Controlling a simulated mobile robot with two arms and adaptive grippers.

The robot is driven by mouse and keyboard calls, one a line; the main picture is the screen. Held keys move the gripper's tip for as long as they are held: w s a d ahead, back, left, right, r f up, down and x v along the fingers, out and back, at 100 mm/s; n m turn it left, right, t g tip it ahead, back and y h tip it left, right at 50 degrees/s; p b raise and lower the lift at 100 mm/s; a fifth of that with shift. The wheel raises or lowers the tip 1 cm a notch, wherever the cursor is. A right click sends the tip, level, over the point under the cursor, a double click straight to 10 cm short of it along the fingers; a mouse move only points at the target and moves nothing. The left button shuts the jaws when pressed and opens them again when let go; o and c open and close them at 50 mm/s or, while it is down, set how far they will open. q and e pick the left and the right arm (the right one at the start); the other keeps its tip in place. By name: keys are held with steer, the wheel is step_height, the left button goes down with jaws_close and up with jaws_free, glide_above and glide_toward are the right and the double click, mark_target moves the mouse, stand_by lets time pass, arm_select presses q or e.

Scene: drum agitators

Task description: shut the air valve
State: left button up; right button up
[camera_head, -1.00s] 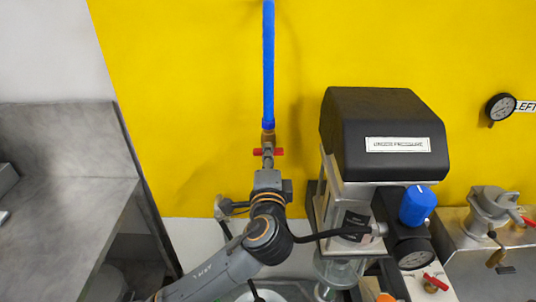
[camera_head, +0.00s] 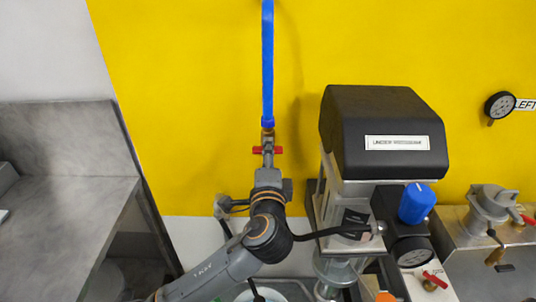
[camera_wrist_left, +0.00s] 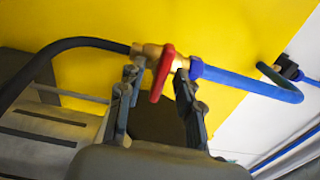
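The air valve has a brass body (camera_head: 268,133) and a red handle (camera_head: 278,150). It hangs at the lower end of a blue hose (camera_head: 268,70) in front of the yellow wall. In the head view the handle lies across the pipe. My left gripper (camera_head: 267,162) is just below the handle. In the left wrist view its two fingers (camera_wrist_left: 160,82) are apart, one on each side of the red handle (camera_wrist_left: 163,72), near the brass body (camera_wrist_left: 150,50). I cannot tell whether a finger touches the handle. My right gripper is not in view.
A black-topped machine (camera_head: 384,130) with a blue knob (camera_head: 417,203) and a gauge (camera_head: 412,251) stands close to the right of my left arm. A metal unit (camera_head: 490,250) is further right. A grey bench (camera_head: 65,165) stands at the left.

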arm_select(q)
steer(key=s, duration=1.2)
